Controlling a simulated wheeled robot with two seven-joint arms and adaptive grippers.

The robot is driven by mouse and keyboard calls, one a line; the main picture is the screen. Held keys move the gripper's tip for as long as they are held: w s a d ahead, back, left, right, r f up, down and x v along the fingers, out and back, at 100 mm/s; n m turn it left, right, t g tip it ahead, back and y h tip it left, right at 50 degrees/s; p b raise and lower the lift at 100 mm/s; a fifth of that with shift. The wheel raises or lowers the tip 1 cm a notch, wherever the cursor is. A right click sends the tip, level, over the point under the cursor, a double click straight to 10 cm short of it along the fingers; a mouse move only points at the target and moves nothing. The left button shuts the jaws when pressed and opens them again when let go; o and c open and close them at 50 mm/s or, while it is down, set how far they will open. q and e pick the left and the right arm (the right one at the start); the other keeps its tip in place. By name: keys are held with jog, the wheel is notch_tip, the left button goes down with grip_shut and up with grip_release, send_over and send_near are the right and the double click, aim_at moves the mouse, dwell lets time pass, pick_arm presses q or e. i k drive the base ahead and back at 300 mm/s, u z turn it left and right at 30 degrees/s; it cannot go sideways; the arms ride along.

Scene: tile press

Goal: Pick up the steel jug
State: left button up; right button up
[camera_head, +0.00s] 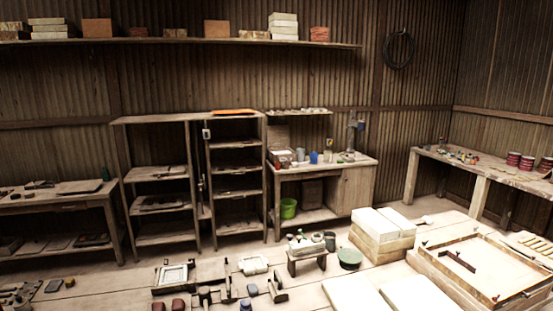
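I cannot single out the steel jug with certainty, because the vessels are small in this view. A grey-green upright vessel (330,240) stands at the right end of a low stool (307,257), among several small bottles. A pale grey vessel (300,154) stands on the back workbench (345,168), beside a blue cup (313,157). Neither of my grippers shows in the head view.
White blocks (382,224) are stacked right of the stool, near a large wooden frame (485,270). A green bowl (349,258) sits beside the stool. Moulds and tools (173,276) crowd the front. A green bucket (288,208) stands under the workbench.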

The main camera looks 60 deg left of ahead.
aim_at(301, 152)
jog(key=u, duration=1.6)
